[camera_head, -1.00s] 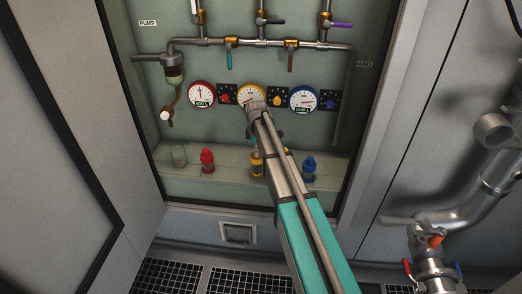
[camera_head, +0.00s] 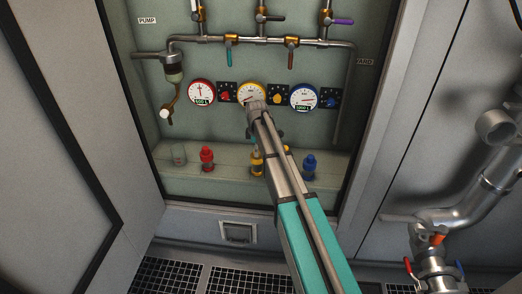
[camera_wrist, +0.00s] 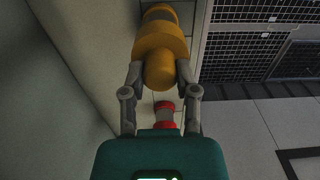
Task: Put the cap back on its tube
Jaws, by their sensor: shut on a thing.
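The yellow cap (camera_wrist: 160,72), with a rounded end and a wide collar, is in the middle of the wrist view. My gripper (camera_wrist: 160,76) is shut on it, one finger on each side. A grey band and another yellow part lie in line beyond the collar, at the top edge of the view. I cannot tell whether the cap is seated or apart from the tube. In the head view the yellow tube (camera_head: 257,164) stands upright on the shelf, partly behind my arm, and my fingers are hidden.
Gauges (camera_head: 252,93) and valve pipes (camera_head: 200,41) are on the panel above. The cabinet door (camera_head: 75,130) stands at left.

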